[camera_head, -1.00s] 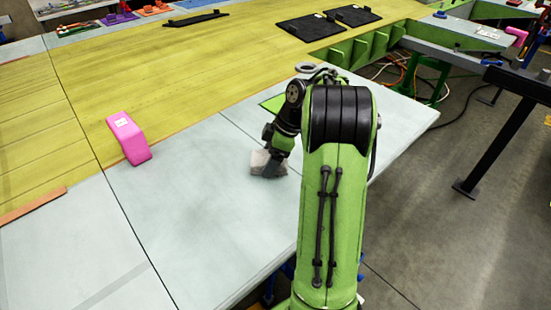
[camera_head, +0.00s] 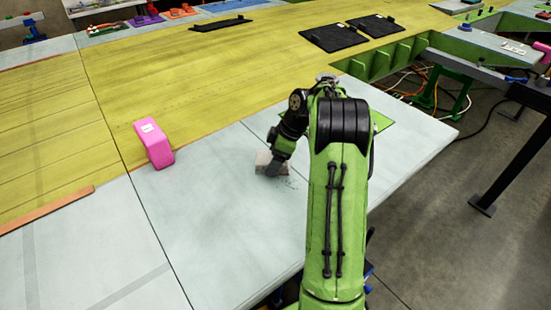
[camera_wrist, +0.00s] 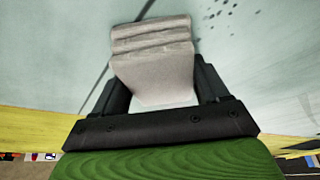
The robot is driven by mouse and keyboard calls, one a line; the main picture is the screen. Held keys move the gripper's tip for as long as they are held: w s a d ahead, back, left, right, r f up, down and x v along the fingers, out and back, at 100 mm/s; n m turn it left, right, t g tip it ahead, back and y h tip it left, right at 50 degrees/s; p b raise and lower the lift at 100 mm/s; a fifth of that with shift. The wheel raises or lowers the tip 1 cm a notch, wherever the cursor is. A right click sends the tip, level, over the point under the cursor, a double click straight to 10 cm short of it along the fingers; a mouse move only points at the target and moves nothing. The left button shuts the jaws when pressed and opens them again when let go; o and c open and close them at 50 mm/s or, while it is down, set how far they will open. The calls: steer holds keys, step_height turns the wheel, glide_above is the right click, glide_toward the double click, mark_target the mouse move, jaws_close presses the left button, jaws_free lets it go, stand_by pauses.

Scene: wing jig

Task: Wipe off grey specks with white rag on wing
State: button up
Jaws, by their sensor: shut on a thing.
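My gripper (camera_head: 275,170) is shut on the white rag (camera_head: 264,160), a folded, greyish-white pad. The rag is at the wing's pale surface (camera_head: 215,215); whether it touches is hard to tell. In the wrist view the rag (camera_wrist: 152,55) sits between both dark fingers. Small grey specks (camera_head: 289,183) lie on the pale surface just right of and below the rag. They also show in the wrist view as scattered dark dots (camera_wrist: 222,13) at the upper right, beside the rag. My arm hides part of the surface to the right.
A pink block (camera_head: 154,144) stands on the wing to the left, by the yellow-green section (camera_head: 180,75). Black pads (camera_head: 334,37) lie at the far side. A green patch (camera_head: 382,121) is partly behind my arm. The wing's right edge drops to the floor.

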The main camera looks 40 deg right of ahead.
mark_target(294, 190)
steer(key=shift+s+d+b, duration=0.1)
steer(key=shift+s+b, duration=2)
steer(key=shift+s, duration=1.6)
steer(key=shift+s+f+b, duration=0.15)
steer(key=shift+s+b, duration=0.4)
steer(key=shift+s, duration=0.35)
steer(key=shift+s+f+b, duration=0.1)
steer(key=shift+s+b, duration=0.45)
steer(key=shift+s, duration=0.35)
step_height(294, 190, up, 6)
steer(key=p, duration=0.5)
steer(key=shift+d+r+p, duration=0.1)
steer(key=shift+r+p, duration=0.1)
steer(key=shift+p, duration=0.2)
step_height(294, 190, up, 3)
steer(key=p, duration=0.2)
steer(key=shift+p, duration=0.4)
